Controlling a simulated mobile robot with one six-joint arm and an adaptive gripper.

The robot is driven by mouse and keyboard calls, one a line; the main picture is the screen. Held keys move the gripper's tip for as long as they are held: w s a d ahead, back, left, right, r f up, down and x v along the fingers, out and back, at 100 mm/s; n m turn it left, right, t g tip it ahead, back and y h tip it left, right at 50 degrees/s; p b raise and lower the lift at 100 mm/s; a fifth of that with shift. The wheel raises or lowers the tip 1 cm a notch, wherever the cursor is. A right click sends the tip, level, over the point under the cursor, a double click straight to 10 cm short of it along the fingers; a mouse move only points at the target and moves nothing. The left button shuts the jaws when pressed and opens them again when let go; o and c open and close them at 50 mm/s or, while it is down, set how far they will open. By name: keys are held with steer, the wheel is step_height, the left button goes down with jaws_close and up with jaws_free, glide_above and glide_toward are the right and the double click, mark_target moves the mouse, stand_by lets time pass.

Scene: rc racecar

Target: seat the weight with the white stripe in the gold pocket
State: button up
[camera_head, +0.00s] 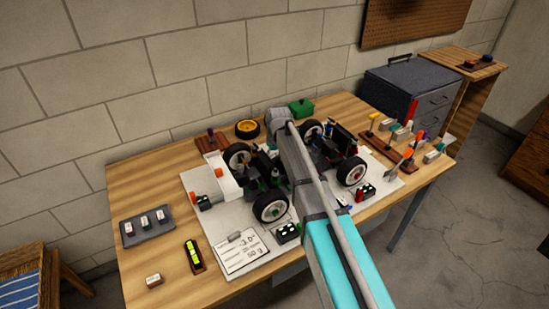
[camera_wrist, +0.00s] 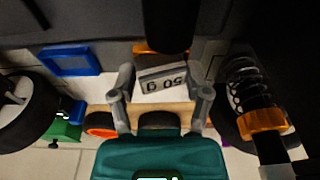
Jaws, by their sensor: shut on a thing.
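In the wrist view my gripper (camera_wrist: 162,85) is shut on a small pale grey weight (camera_wrist: 161,78) marked "50 G", upside down in the picture. The stripe on it cannot be made out. An orange-gold part (camera_wrist: 160,53) shows just beyond the weight, partly hidden by a dark cylinder; I cannot tell whether it is the gold pocket or whether the weight touches it. In the head view my arm crosses the racecar (camera_head: 325,148) and hides the gripper and the held weight.
A shock with an orange collar (camera_wrist: 262,120) stands close right of the gripper, a wheel (camera_wrist: 22,108) at left, and a blue frame (camera_wrist: 68,61) nearby. A grey tray (camera_head: 147,237) with small blocks and a loose block (camera_head: 153,280) lie at the table's left. Bare wood (camera_head: 135,185) is free there.

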mark_target(274, 154)
step_height(274, 154, up, 3)
steer(key=p, duration=0.3)
steer(key=shift+c, duration=0.5)
steer(key=s+d+r+p, duration=0.1)
steer(key=s+r+p, duration=0.4)
steer(key=r+p, duration=0.1)
steer(key=shift+d+r+p, duration=0.35)
steer(key=shift+r+p, duration=0.05)
steer(key=shift+p, duration=0.05)
steer(key=s+d+r+p, duration=0.2)
steer(key=s+r+p, duration=0.1)
steer(key=s, duration=0.5)
steer(key=shift+s+d, duration=0.2)
steer(key=shift+d, duration=0.05)
steer(key=shift+w+d+r, duration=0.1)
steer(key=shift+d, duration=0.05)
steer(key=shift+w+d, duration=0.15)
steer(key=shift+d, duration=0.35)
